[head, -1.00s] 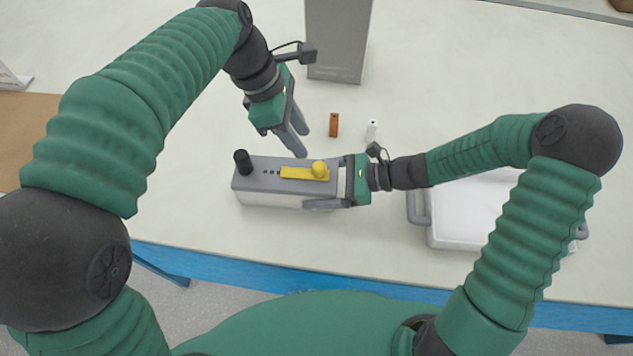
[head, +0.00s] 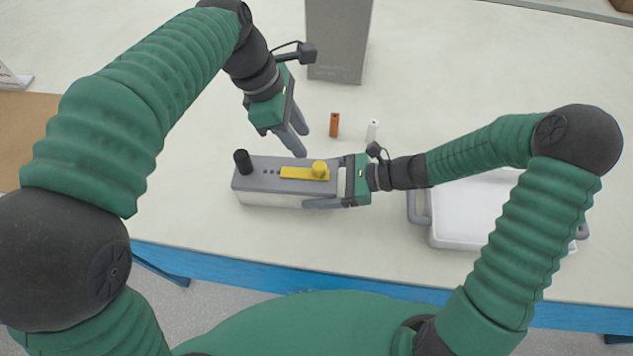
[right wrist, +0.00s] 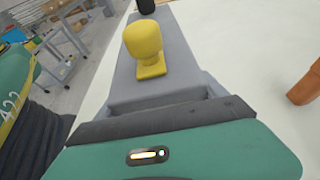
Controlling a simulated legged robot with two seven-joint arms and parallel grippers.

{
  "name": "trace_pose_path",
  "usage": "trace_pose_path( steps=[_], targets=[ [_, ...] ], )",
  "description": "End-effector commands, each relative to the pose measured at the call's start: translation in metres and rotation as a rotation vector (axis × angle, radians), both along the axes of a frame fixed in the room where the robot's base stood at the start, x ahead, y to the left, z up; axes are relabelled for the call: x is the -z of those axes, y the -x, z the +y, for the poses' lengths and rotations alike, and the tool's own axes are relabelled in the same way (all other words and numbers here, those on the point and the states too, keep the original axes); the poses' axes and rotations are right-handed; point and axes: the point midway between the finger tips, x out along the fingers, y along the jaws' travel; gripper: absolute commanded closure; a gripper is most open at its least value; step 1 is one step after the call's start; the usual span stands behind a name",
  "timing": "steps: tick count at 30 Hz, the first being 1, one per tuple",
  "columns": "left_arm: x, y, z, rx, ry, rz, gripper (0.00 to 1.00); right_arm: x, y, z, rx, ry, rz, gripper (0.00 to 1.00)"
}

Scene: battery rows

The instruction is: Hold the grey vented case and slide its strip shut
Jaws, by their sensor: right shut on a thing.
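The grey vented case (head: 253,185) lies on the table in front of me, its long side running left to right. A black knob (head: 242,161) stands at its left end. A yellow strip (head: 296,173) with a round yellow knob (head: 319,168) lies on its top toward the right, with several small dark holes showing left of it. My right gripper (head: 327,181) is shut on the right end of the case. The yellow knob (right wrist: 143,42) shows close in the right wrist view. My left gripper (head: 304,144) is open and empty, just beyond the case's far side.
An orange-brown block (head: 334,125) and a small white block (head: 372,131) stand beyond the case. A tall grey box (head: 337,45) is at the back. A white tray with grey handles (head: 465,212) lies to the right, partly under my right arm. The table's blue front edge (head: 230,270) is nearer me.

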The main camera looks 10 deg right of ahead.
Motion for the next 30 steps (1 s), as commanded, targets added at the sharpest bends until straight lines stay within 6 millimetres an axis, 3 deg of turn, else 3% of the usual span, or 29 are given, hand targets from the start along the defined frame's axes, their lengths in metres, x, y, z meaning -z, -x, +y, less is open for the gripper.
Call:
trace_pose_path(
  steps=[10, 14, 25, 30],
  targets=[
    [0.000, 0.000, 0.000, 0.000, 0.000, 0.000, 0.64, 0.000, 0.000, 0.000, -0.001, 0.000, -0.001, 0.81],
    [0.000, 0.002, -0.004, 0.001, -0.022, 0.007, 0.50, 0.000, 0.000, 0.000, -0.001, 0.000, -0.001, 0.81],
    [-0.015, 0.007, -0.040, -0.163, -0.340, -0.023, 0.50, 0.000, 0.000, 0.000, 0.000, 0.000, 0.000, 0.81],
    [0.003, 0.006, -0.039, -0.183, -0.354, -0.027, 0.50, 0.000, 0.000, 0.000, 0.000, 0.001, 0.000, 0.81]
  ],
)
